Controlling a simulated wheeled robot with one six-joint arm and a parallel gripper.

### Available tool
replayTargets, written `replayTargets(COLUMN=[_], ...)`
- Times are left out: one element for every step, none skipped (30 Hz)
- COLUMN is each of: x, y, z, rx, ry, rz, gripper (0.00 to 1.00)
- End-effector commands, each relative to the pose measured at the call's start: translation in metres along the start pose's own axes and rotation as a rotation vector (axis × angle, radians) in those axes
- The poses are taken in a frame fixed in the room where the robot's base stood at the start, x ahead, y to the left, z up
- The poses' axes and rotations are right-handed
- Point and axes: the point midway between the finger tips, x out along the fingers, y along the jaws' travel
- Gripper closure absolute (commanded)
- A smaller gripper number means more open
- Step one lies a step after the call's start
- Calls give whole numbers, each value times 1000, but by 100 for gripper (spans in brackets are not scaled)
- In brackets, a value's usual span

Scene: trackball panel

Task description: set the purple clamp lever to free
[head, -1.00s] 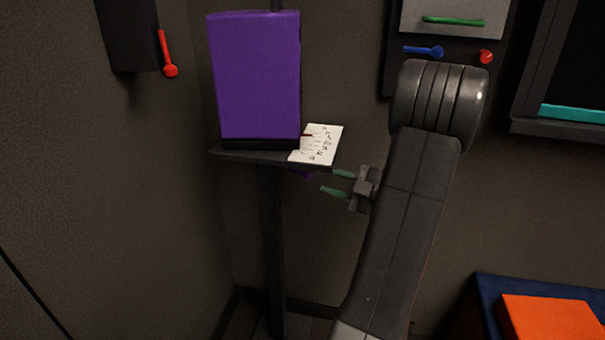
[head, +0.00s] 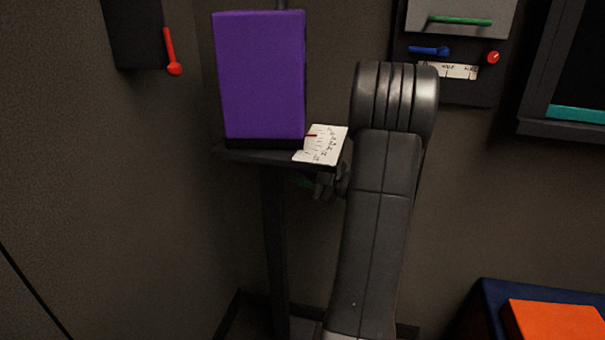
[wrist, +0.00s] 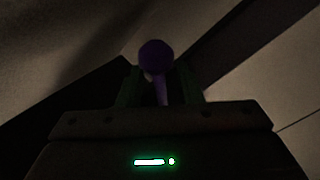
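The purple clamp lever (wrist: 155,58), with a round knob on a thin stem, shows in the wrist view. It stands between the two green fingers of my gripper (wrist: 158,78), with dark gaps on both sides, so the gripper looks open around it, not closed on it. In the head view my gripper (head: 311,183) is under the shelf's right front edge, mostly hidden in shadow and behind my arm. The lever is hidden there. A white marked card (head: 325,147) with a short red pointer (head: 313,135) lies at the shelf's right end; its writing is too small to read.
A purple box (head: 260,75) stands on the dark shelf (head: 265,157), on a post (head: 274,250). A red lever (head: 171,52) is on the left wall. A panel with green (head: 460,20) and blue (head: 429,51) handles and a red knob (head: 493,57) is upper right.

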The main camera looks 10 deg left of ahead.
Motion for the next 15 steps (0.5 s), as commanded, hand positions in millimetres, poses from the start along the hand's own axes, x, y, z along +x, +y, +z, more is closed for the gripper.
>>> replayTargets(x=[0, 0, 0, 0, 0, 0, 0, 0, 0, 0, 0, 0, 0, 0, 0], y=[0, 0, 0, 0, 0, 0, 0, 0, 0, 0, 0, 0, 0, 0, 0], z=[0, 0, 0, 0, 0, 0, 0, 0, 0, 0, 0, 0, 0, 0, 0], rx=[0, 0, 0, 0, 0, 0, 0, 0, 0, 0, 0, 0, 1, 2, 6], ry=[0, 0, 0, 0, 0, 0, 0, 0, 0, 0, 0, 0, 0, 0, -1], rz=[0, 0, 0, 0, 0, 0, 0, 0, 0, 0, 0, 0, -1, -1, -2], gripper=[67, 73, 81, 87, 93, 100, 100, 100, 100, 100, 100, 100, 100, 100, 100])
